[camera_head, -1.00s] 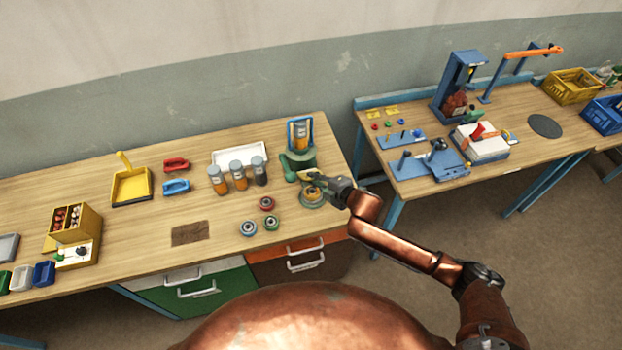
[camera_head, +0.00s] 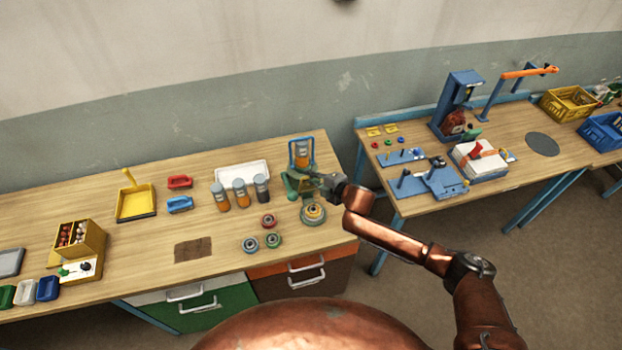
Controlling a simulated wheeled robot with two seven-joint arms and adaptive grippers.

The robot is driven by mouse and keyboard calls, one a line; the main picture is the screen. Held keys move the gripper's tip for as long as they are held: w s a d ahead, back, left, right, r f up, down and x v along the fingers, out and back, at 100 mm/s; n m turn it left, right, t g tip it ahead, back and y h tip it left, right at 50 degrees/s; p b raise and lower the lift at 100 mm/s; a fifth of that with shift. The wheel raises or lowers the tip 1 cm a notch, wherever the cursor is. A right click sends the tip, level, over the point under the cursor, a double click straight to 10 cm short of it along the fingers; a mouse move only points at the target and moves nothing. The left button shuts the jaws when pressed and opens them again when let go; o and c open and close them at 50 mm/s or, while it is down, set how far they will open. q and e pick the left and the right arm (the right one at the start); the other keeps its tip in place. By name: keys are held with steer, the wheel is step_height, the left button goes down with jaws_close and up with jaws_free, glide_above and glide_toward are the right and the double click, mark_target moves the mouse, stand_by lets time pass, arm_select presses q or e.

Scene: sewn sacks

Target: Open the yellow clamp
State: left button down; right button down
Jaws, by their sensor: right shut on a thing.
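My right gripper (camera_head: 316,180) comes in from the right over the back right of the left bench. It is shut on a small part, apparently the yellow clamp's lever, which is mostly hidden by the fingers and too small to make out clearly. Directly behind the fingertips is a green stand (camera_head: 291,188). It holds an orange-filled jar (camera_head: 302,156) inside a blue frame. Below the gripper, a round piece with a yellow ring (camera_head: 313,212) sits on a grey-green base near the bench's right edge. My left gripper is not in view.
Three jars (camera_head: 240,194) stand before a white tray (camera_head: 243,171). A gap separates this bench from the right bench (camera_head: 425,205).

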steer(key=shift+r, duration=0.15)
steer(key=c, duration=2)
jaws_free()
steer(key=v, duration=1.2)
steer(key=shift+s, duration=0.1)
